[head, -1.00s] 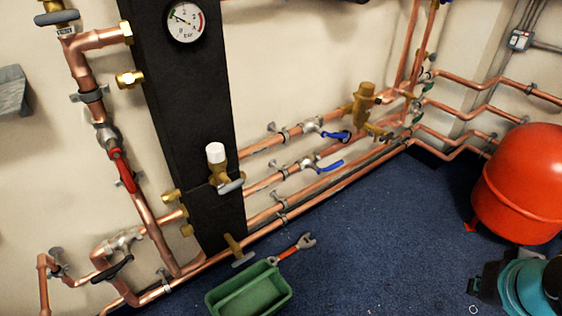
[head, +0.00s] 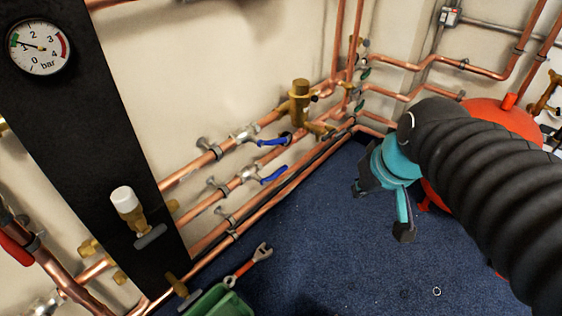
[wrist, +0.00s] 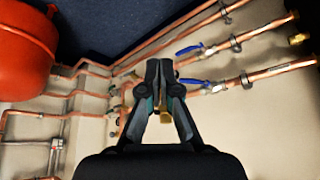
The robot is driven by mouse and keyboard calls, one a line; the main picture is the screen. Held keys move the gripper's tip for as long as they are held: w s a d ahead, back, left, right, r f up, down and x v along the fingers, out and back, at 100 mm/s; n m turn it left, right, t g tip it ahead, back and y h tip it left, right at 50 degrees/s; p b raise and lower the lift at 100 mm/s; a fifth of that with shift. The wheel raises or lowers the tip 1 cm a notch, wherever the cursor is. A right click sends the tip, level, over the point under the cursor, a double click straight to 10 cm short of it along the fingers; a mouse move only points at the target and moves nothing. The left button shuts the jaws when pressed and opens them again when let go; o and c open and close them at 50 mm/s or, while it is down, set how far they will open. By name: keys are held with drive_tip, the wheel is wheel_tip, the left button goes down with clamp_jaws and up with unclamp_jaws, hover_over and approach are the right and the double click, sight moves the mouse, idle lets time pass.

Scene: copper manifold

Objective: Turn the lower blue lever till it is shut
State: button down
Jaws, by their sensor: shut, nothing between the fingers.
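The lower blue lever (head: 273,175) is on the valve of the lower of two valved copper pipes in the head view. Its handle points right and slightly up, roughly along the pipe. The upper blue lever (head: 272,142) is just above it. The wrist view is turned over, so the lower blue lever (wrist: 189,49) shows above the upper one (wrist: 193,81). My gripper (wrist: 159,68) is shut and empty, its tips together, apart from both levers. In the head view my gripper (head: 403,228) hangs over the floor, right of the levers.
A red tank (head: 500,118) stands at the right behind my arm. A brass fitting (head: 299,103) is just up and right of the levers. A wrench (head: 250,264) and a green bin (head: 222,302) are on the blue floor. Lower pipes run below the levers.

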drive_tip(key=w+a+f+n+y, duration=0.1)
drive_tip(key=w+a+f+n, duration=0.15)
drive_tip(key=w, duration=0.55)
drive_tip(key=w+a+f+n+y, duration=0.1)
drive_tip(key=w+a+n, duration=0.1)
drive_tip(key=w+a, duration=0.35)
drive_tip(key=n+g+y, duration=0.1)
drive_tip(key=n+y, duration=0.1)
drive_tip(key=n, duration=0.2)
hover_over(282, 171)
drive_tip(key=shift+m, duration=0.25)
wheel_tip(282, 171, down, 17)
drive_tip(key=shift+a+b, duration=0.15)
drive_tip(key=shift+b, duration=0.3)
wheel_tip(282, 171, down, 3)
drive_tip(key=shift+f, duration=0.15)
drive_tip(key=shift+s+f, duration=0.1)
drive_tip(key=shift+f, duration=0.4)
drive_tip(key=shift+d, duration=0.2)
drive_tip(key=shift+f, duration=0.2)
